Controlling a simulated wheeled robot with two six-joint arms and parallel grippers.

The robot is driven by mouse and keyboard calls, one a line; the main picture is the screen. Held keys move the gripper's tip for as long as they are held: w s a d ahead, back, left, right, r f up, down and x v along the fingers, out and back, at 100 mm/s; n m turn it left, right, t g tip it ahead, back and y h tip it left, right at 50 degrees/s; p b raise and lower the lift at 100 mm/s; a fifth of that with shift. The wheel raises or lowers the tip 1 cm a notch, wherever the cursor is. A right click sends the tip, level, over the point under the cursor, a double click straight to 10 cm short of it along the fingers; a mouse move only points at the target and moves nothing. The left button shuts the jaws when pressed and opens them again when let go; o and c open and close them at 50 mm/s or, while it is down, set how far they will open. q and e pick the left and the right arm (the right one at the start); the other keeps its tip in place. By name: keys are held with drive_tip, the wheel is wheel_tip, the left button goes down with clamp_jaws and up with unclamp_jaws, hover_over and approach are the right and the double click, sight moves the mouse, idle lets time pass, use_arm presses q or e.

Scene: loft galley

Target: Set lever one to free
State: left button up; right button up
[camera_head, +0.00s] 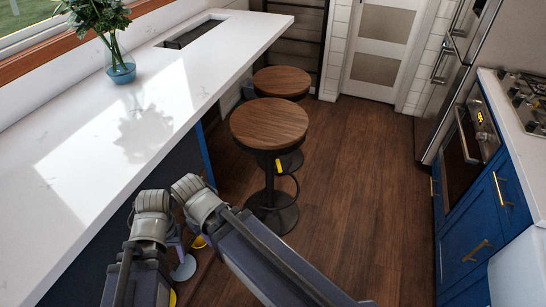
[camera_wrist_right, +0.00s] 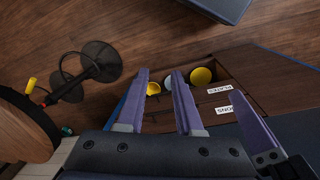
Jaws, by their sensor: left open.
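No lever is clearly marked as lever one in these views. A short yellow handle (camera_head: 278,165) sticks out under the near stool's seat, and it also shows in the right wrist view (camera_wrist_right: 32,85). My left gripper (camera_head: 176,243) is low beside the counter, mostly hidden behind its arm; it is open. My right gripper (camera_wrist_right: 160,72) is open and empty, with two purple fingers apart. Beyond its tips are a yellow round piece (camera_wrist_right: 153,88), a pale disc (camera_wrist_right: 178,80) and another yellow disc (camera_wrist_right: 201,76). What they belong to is unclear.
The white counter (camera_head: 60,165) runs along the left, holding a blue vase (camera_head: 121,68). Near stool (camera_head: 269,124) and far stool (camera_head: 282,81) stand beside it. Blue cabinets (camera_head: 485,215) are right. The middle floor (camera_head: 355,190) is clear.

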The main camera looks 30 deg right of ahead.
drive_tip(key=w+d+f+m+t+b, duration=0.2)
drive_tip(key=w+d+f+t+b, duration=0.7)
drive_tip(key=w+d+f+b, duration=1)
drive_tip(key=w+d+m+t+h+b, duration=0.1)
drive_tip(key=d+t+h+b, duration=0.4)
drive_tip(key=d+b, duration=0.9)
drive_tip(key=t+b, duration=0.2)
drive_tip(key=b, duration=0.4)
drive_tip(key=shift+w+d+r+t, duration=0.2)
drive_tip(key=shift+d+t, duration=0.2)
drive_tip(key=shift+w, duration=0.1)
